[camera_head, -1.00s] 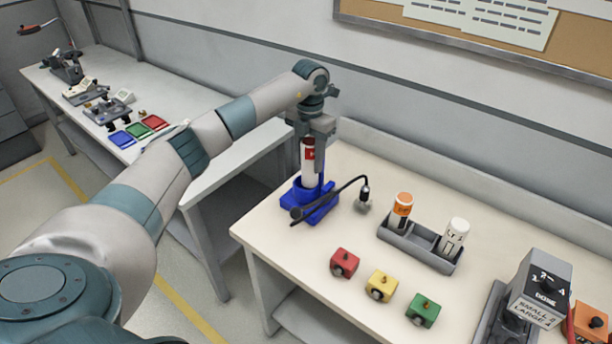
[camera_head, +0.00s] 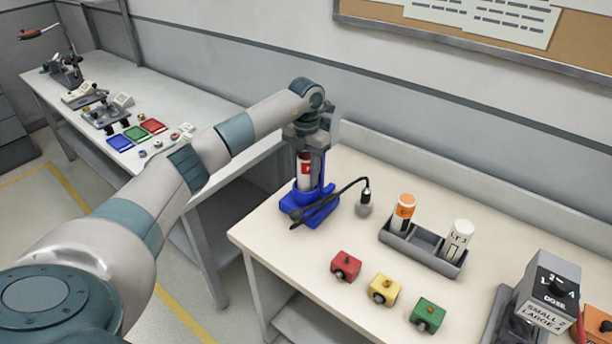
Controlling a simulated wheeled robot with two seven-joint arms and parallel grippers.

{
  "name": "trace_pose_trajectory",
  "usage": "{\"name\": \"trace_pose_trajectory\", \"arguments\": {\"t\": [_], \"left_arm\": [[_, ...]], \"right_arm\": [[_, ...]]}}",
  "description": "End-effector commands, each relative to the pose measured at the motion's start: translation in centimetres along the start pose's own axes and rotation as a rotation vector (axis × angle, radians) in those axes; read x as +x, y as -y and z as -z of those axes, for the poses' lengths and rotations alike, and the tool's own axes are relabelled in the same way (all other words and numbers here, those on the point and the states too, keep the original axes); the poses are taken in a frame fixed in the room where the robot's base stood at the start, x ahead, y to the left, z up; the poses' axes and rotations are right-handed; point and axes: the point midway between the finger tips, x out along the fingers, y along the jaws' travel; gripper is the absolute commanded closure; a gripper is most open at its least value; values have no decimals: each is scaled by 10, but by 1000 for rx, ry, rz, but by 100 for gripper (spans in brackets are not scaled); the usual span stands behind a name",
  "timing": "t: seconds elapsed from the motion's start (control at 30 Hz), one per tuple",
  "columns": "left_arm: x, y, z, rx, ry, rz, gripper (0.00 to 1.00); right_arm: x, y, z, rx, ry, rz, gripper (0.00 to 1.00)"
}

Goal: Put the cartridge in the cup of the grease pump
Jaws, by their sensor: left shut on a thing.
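The cartridge (camera_head: 305,172) is white with a red label and stands upright. My left gripper (camera_head: 305,148) is shut on its upper end from above. The grease pump (camera_head: 311,207) is blue, with a black hose and a nozzle, and stands at the left end of the near table. The cartridge's lower end is at the pump's cup, where the blue rim hides it. I cannot tell whether it rests on the cup's bottom. My right gripper is not in view.
A grey rack (camera_head: 424,248) holds an orange-and-white cartridge (camera_head: 403,212) and a white one (camera_head: 458,240). Red (camera_head: 346,265), yellow (camera_head: 384,290) and green (camera_head: 427,315) blocks lie in front. A dose box (camera_head: 545,290) stands at right. Another bench (camera_head: 190,112) is behind my left arm.

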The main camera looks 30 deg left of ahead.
Motion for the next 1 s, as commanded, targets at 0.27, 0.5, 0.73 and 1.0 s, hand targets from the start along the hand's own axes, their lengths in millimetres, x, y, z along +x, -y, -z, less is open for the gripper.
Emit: {"name": "trace_pose_trajectory", "arguments": {"t": [0.27, 0.5, 0.73, 1.0], "left_arm": [[0, 0, 0, 0, 2, 0, 98], [2, 0, 0, 0, 0, 0, 43], [1, 0, 0, 0, 0, 0, 43], [-11, 0, -1, 1, 3, 1, 43]], "right_arm": [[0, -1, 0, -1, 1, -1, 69], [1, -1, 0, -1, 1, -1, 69], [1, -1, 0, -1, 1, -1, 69], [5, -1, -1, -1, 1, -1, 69]]}}
